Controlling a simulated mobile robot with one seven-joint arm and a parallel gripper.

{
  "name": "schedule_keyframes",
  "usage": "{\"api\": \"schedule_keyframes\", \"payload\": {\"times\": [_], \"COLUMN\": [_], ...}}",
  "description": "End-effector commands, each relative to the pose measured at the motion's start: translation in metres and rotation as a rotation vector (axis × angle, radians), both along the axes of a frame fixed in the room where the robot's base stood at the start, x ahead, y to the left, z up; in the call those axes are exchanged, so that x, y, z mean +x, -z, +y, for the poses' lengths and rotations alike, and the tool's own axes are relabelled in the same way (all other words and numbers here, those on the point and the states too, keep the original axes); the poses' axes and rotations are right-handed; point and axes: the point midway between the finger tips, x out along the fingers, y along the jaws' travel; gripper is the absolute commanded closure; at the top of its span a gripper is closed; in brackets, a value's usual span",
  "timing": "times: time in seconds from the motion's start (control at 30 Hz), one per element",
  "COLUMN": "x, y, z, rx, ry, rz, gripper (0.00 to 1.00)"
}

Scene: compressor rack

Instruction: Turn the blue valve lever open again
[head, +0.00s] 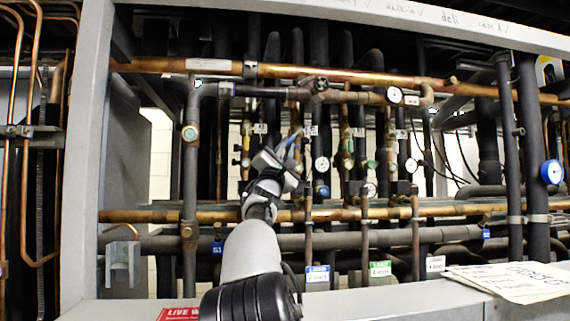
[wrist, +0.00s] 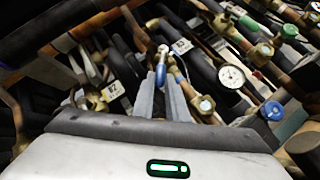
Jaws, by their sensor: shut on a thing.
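The blue valve lever (wrist: 161,73) shows in the wrist view between the tips of my gripper (wrist: 162,88). The two grey fingers are closed on it, one on each side. A metal valve fitting sits just beyond the lever. In the head view, my gripper (head: 287,154) reaches up among the vertical pipes, and a small bit of the blue lever (head: 294,140) shows at its tip. The rest of the lever is hidden by the fingers there.
A copper pipe (head: 350,75) crosses above, and another (head: 350,213) crosses below. A round gauge (wrist: 231,77) and a blue cap (wrist: 272,110) stand right of my fingers. Papers (head: 515,281) lie on the front ledge. Pipes crowd both sides closely.

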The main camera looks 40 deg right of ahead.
Motion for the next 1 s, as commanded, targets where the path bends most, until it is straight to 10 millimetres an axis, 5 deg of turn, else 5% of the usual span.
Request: {"api": "schedule_keyframes", "payload": {"times": [0.67, 0.7, 0.8, 1.0], "x": [0.0006, 0.0005, 0.0003, 0.0001], "y": [0.0035, 0.0035, 0.0033, 0.0029], "z": [-0.0017, -0.0017, -0.0016, -0.0015], "rx": [-0.053, -0.053, -0.053, -0.054], "ry": [-0.002, -0.002, -0.002, -0.002], "rz": [0.033, 0.033, 0.033, 0.032], "gripper": [1.0, 0.84, 0.68, 0.68]}}
